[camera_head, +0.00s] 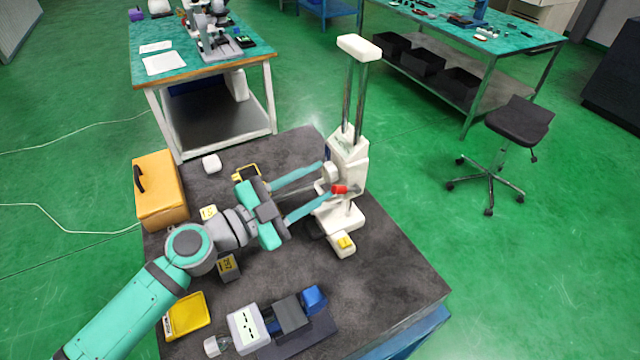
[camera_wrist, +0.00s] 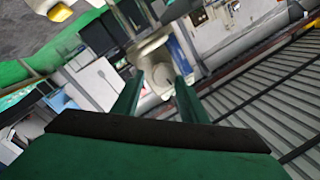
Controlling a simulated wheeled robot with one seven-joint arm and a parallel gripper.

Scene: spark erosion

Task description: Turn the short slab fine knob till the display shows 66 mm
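A white column device (camera_head: 345,160) with two upright metal rods stands at the right of the dark table. A pale round knob (camera_head: 329,173) and a red part (camera_head: 341,189) are on its near side. I cannot tell which is the short slab fine knob. My gripper (camera_head: 326,181) has its long teal fingers spread, with the tips close to these parts. In the wrist view a pale rounded part (camera_wrist: 158,74) shows beyond and between the spread fingertips (camera_wrist: 158,92); contact cannot be told. A small yellow panel (camera_head: 345,242) sits on a white block before the device; no reading is legible.
A yellow-orange case (camera_head: 160,190), a dark weight-like block (camera_head: 228,267), a yellow dish (camera_head: 186,315) and a white-and-blue apparatus (camera_head: 246,328) stand on the table (camera_head: 385,290). The table's right front is clear. A stool (camera_head: 518,125) stands on the floor at right.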

